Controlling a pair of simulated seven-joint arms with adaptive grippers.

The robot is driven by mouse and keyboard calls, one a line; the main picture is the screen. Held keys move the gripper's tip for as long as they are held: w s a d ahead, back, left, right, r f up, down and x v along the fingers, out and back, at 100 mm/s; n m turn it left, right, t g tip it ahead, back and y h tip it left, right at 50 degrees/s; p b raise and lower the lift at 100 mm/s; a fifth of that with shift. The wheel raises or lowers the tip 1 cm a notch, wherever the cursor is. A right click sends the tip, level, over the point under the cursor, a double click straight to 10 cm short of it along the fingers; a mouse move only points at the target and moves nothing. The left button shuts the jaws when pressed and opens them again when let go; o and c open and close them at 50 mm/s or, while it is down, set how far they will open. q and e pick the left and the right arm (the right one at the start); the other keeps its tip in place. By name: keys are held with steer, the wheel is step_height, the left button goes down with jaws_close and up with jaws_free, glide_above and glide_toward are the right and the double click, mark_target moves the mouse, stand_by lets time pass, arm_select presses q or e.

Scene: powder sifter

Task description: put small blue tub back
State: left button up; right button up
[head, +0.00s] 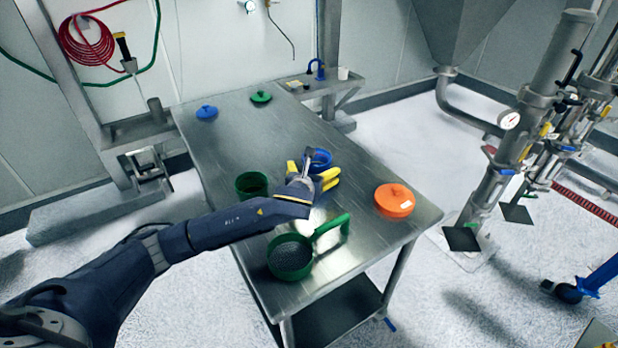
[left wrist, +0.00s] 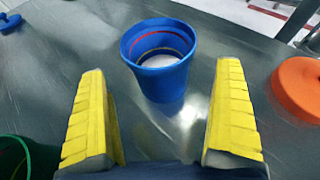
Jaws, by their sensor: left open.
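The small blue tub (head: 320,160) stands upright on the steel table (head: 225,135), near its middle. In the left wrist view the tub (left wrist: 158,82) shows a red ring inside and something white at its bottom. My left gripper (head: 312,176) is open, with its yellow fingers on the near side of the tub. In the left wrist view the left gripper (left wrist: 162,120) has one finger on each side, with gaps between them and the tub. My right gripper is not in view.
A green sieve (head: 291,256) with a handle stands near the front edge. A green tub (head: 251,184) is left of the gripper. An orange lid (head: 394,200) lies on the right. Blue (head: 207,112) and green (head: 261,97) lids lie at the far end. The table's far half is mostly clear.

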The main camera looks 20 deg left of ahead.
arm_select(q)
steer(key=shift+v, duration=2.9)
